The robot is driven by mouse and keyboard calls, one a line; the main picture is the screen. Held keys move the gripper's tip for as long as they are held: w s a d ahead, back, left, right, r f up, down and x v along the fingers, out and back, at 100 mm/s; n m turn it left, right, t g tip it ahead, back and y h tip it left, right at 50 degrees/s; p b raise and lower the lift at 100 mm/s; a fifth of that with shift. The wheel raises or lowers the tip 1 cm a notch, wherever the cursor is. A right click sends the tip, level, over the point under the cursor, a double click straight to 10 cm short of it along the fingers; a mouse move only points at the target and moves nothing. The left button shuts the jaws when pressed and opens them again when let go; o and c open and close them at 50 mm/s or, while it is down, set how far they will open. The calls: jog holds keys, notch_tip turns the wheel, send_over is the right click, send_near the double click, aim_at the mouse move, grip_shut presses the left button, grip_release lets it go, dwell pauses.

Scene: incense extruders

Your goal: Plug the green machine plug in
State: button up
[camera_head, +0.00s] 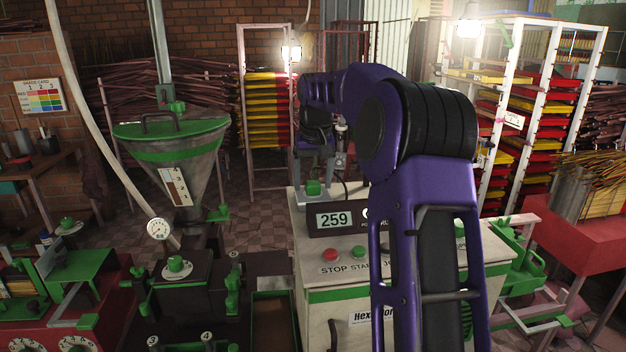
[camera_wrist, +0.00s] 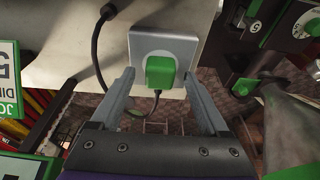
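The green plug (camera_wrist: 160,71) sits at a light grey socket plate (camera_wrist: 135,46) in the wrist view, with a black cord trailing from it. I cannot tell how deeply it is seated. In the head view the green plug (camera_head: 313,187) shows at the top of the cream cabinet, below my wrist. My gripper (camera_wrist: 158,78) is open, with one finger on each side of the plug and a visible gap on both sides. In the head view my gripper (camera_head: 314,168) is just above the plug, its fingers small and hard to make out.
The cream cabinet (camera_head: 312,286) carries a 259 display (camera_head: 334,219) and red and green buttons. A metal hopper (camera_head: 190,155) with a green rim stands to the left. A black cable (camera_wrist: 96,48) loops beside the socket plate. Racks of trays (camera_head: 530,95) stand behind right.

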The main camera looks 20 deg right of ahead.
jog(key=d+p+v, duration=0.1)
jog(key=p+v, duration=0.2)
jog(key=v, duration=1.4)
jog(key=shift+a+r, duration=0.2)
jog(key=shift+a, duration=0.25)
jog(key=shift+s+f, duration=0.1)
jog(key=shift+s, duration=0.05)
